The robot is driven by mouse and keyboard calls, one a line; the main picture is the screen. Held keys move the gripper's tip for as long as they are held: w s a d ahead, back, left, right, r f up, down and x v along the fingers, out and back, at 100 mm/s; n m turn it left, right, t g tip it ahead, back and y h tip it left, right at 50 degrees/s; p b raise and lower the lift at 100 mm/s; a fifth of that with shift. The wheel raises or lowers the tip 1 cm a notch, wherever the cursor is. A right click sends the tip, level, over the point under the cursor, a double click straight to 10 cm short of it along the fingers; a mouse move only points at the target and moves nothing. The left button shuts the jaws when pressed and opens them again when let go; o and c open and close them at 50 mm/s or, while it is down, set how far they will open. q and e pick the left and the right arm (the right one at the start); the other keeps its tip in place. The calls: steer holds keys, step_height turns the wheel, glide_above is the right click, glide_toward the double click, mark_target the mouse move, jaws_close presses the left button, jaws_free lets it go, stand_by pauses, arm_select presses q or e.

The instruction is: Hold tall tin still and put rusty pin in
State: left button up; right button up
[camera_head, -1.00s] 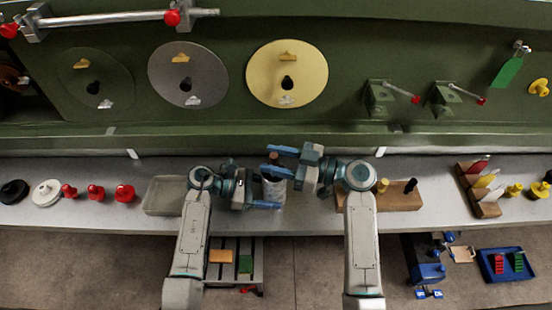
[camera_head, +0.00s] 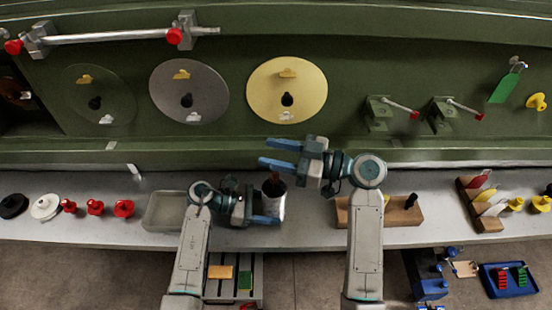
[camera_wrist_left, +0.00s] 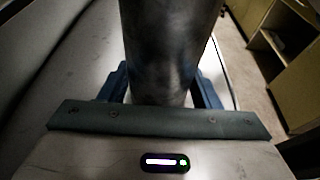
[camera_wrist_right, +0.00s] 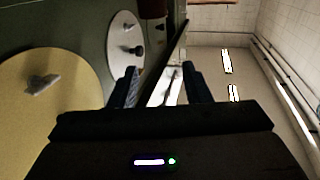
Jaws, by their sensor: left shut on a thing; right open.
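The tall tin (camera_head: 276,208) stands on the grey bench in the head view. It fills the space between my left fingers in the left wrist view (camera_wrist_left: 170,50). My left gripper (camera_head: 266,206) is shut on the tin from the left. The rusty pin (camera_head: 273,184) is a dark reddish-brown piece at the tin's mouth, its upper part sticking out; its lower end is hidden. My right gripper (camera_head: 280,153) is open and empty, above and behind the tin, apart from the pin. In the right wrist view nothing is between its fingers (camera_wrist_right: 160,84).
A grey tray (camera_head: 165,211) lies left of my left gripper. A wooden block (camera_head: 400,214) with pegs stands to the right. Red pieces (camera_head: 96,207) stand at far left. The green panel (camera_head: 230,150) with round discs rises behind the bench.

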steer(key=shift+r, duration=0.15)
arm_select(q)
steer(key=o, duration=0.9)
steer(key=shift+c, duration=0.2)
steer(key=shift+a, duration=0.1)
steer(key=v, duration=1.2)
steer(key=shift+s, duration=0.1)
